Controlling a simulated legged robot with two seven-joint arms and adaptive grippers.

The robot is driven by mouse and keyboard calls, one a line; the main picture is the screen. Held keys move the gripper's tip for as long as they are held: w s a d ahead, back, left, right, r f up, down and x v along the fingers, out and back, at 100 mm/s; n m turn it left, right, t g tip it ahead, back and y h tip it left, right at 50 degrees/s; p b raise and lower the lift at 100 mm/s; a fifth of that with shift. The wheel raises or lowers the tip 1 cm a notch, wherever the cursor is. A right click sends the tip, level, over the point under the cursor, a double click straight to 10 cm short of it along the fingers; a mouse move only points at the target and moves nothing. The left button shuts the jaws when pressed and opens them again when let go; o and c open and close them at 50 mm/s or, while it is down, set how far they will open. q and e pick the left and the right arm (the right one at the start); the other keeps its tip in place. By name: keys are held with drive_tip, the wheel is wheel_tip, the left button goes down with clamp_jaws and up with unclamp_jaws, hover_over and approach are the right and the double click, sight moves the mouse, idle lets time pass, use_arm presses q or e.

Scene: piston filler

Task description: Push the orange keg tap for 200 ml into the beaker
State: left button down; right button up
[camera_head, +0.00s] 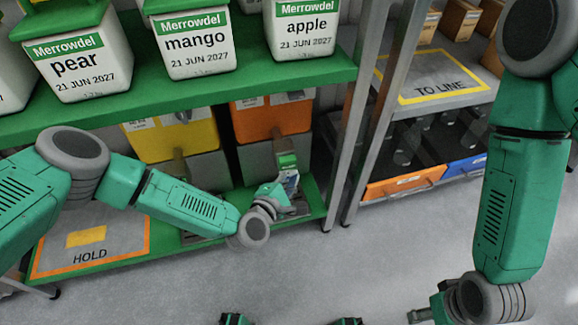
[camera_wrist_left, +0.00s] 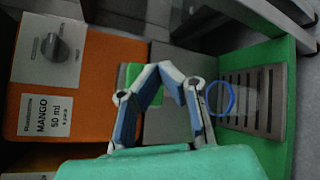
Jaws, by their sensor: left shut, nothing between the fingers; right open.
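The orange keg (camera_head: 270,118) is on the lower shelf in the head view, right of a yellow keg. In the left wrist view its orange front (camera_wrist_left: 85,110) shows a dial and a label reading MANGO 50 ml. My left gripper (camera_head: 289,182) is shut and empty in front of the keg; its bent fingers (camera_wrist_left: 165,80) show in the wrist view. A green-and-grey part (camera_wrist_left: 131,75), possibly the tap, is partly hidden behind them; contact cannot be told. A blue ring (camera_wrist_left: 222,98), seemingly the beaker's rim, is over the slatted drip tray (camera_wrist_left: 238,122). My right gripper (camera_head: 425,315) is low, partly cut off.
White Merrowdel tubs (camera_head: 195,45) stand on the green upper shelf (camera_head: 200,102), above my left arm. A HOLD mat (camera_head: 120,238) lies at the lower left. A metal post (camera_head: 350,140) stands right of the orange keg. The grey floor (camera_head: 380,260) is open in front.

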use_arm(q)
drive_tip(key=shift+w+a, duration=0.1)
drive_tip(key=shift+w, duration=0.05)
idle(0.5)
drive_tip(key=shift+w+b, duration=0.25)
drive_tip(key=shift+b, duration=0.05)
drive_tip(key=shift+w+a+b, duration=0.3)
drive_tip(key=shift+w+b, duration=0.15)
drive_tip(key=shift+w, duration=0.25)
idle(0.8)
drive_tip(key=shift+r, duration=0.1)
drive_tip(key=shift+s+d+p, duration=0.2)
drive_tip(key=shift+s, duration=0.35)
drive_tip(key=shift+s+d+p, duration=0.15)
drive_tip(key=shift+s, duration=0.4)
drive_tip(key=shift+s+d+p, duration=0.2)
drive_tip(key=shift+s+d, duration=0.05)
drive_tip(key=shift+s, duration=0.55)
drive_tip(key=shift+s+d+p, duration=0.2)
drive_tip(key=shift+s+d, duration=0.1)
drive_tip(key=shift+s, duration=0.5)
drive_tip(key=shift+s+d+p, duration=0.2)
drive_tip(key=shift+s+d, duration=0.05)
drive_tip(key=shift+s, duration=0.55)
idle(0.9)
